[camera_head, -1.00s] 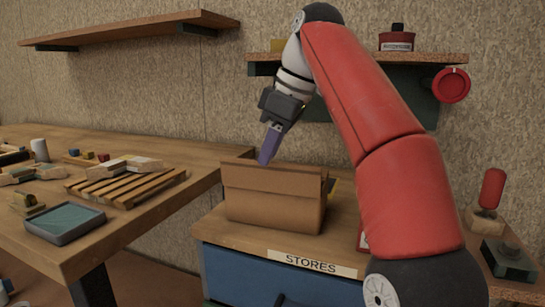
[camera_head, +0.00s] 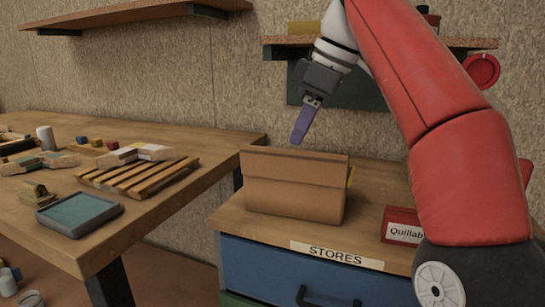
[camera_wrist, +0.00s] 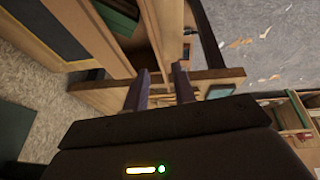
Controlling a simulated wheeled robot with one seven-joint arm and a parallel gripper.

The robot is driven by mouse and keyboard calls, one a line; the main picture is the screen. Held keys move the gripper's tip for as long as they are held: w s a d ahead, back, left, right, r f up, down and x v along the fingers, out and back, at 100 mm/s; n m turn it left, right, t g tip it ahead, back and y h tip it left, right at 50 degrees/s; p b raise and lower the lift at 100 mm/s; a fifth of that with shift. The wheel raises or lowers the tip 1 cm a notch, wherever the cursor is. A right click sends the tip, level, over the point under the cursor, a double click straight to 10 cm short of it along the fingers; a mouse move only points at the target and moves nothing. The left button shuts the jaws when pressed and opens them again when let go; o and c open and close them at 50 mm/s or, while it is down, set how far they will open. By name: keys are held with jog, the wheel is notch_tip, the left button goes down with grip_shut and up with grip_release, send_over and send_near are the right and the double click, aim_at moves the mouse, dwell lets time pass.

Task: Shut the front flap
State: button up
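The cardboard box (camera_head: 294,200) sits on top of the stores cabinet. Its front flap (camera_head: 293,166) shows as a band above a crease on the near side, standing up. The box's opening and its other flaps are hidden behind it in the head view. My gripper (camera_head: 302,126), with purple fingers, points down just above the flap's top edge, near its middle. Whether it touches the flap I cannot tell. In the wrist view my gripper's fingers (camera_wrist: 160,82) are a little apart, with nothing clearly held between them.
The blue cabinet (camera_head: 275,268) carries a STORES label. A red box (camera_head: 401,225) stands right of the cardboard box. The workbench at left holds a slatted wooden rack (camera_head: 137,176) and a grey tray (camera_head: 80,214). A shelf (camera_head: 380,42) is on the wall behind my arm.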

aim_at(293, 150)
jog(key=shift+f, duration=0.35)
jog(key=b+x, duration=0.1)
jog(key=x, duration=0.6)
jog(key=shift+w, duration=0.1)
grip_shut()
